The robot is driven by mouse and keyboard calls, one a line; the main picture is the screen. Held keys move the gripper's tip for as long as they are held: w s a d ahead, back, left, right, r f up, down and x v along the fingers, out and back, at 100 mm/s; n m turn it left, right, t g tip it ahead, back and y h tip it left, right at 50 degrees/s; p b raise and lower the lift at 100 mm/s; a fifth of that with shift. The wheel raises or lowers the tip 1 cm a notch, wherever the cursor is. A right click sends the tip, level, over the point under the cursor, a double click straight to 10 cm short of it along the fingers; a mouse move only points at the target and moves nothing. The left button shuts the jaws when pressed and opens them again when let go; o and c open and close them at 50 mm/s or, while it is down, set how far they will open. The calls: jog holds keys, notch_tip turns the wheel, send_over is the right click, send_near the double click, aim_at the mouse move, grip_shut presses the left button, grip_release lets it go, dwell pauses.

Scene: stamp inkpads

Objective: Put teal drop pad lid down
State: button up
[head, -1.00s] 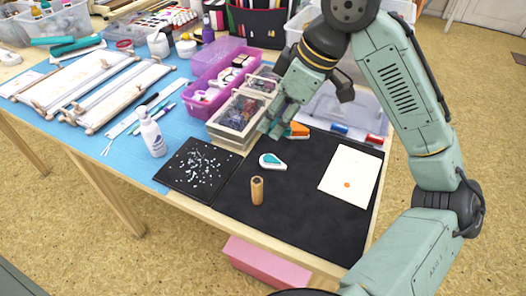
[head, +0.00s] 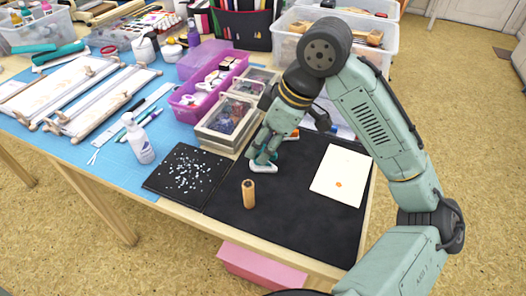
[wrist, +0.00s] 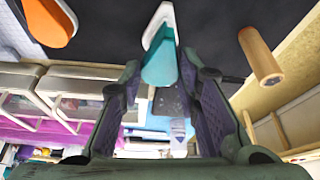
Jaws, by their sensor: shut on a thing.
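The teal drop pad (wrist: 158,62) has a teal part and a white part. In the wrist view its teal end lies between the two fingers of my gripper (wrist: 158,100). In the head view my gripper (head: 262,158) points down at the pad on the black mat (head: 290,205) and is shut on it. The pad's white part (head: 263,169) shows below the fingertips. The fingers hide most of the teal part there. I cannot tell whether the lid is seated or apart from the base.
A cream card (head: 341,174) lies to the right, a speckled dark tile (head: 186,172) to the left. Clear boxes (head: 228,118) stand close behind left. The mat's front is clear.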

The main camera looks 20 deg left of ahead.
jog(key=shift+f+p, duration=0.3)
jog(key=shift+f, duration=1.05)
jog(key=shift+f, duration=0.2)
jog(key=o, duration=0.7)
jog(key=shift+f+b, duration=0.1)
jog(key=shift+b, duration=0.45)
